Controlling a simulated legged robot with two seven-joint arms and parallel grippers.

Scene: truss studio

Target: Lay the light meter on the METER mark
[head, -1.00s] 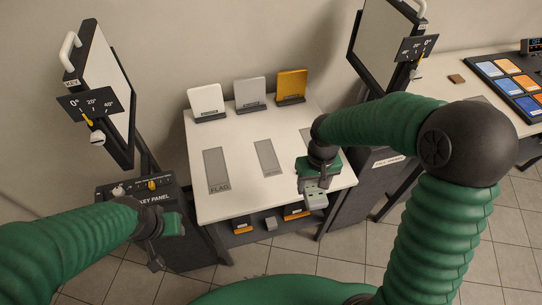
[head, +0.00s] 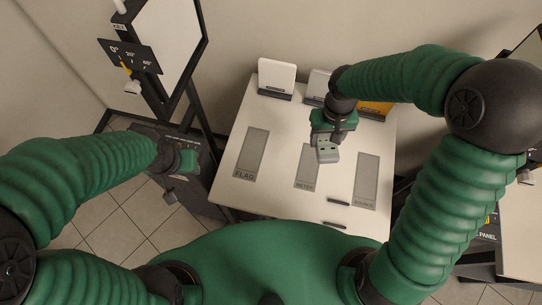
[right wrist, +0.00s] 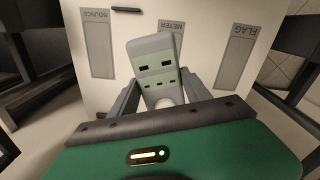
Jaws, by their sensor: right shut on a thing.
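The light meter (head: 327,151) is a small grey block with dark slots and a pale green band that shows in the right wrist view (right wrist: 156,66). My right gripper (head: 331,137) is shut on it and holds it over the white table, at the upper right part of the METER mark (head: 307,168). In the right wrist view the METER mark (right wrist: 173,30) is partly hidden behind the light meter. The light meter looks tilted there; its height above the table is hard to tell. My left gripper (head: 178,180) is over the dark panel at the left; its fingers are too small to read.
The FLAG mark (head: 250,153) lies to the left and the BOUNCE mark (head: 366,180) to the right. A white card (head: 277,76) and other cards stand along the table's back. Two thin dark handles (head: 338,202) show near the front edge. A tall light panel (head: 165,40) stands at left.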

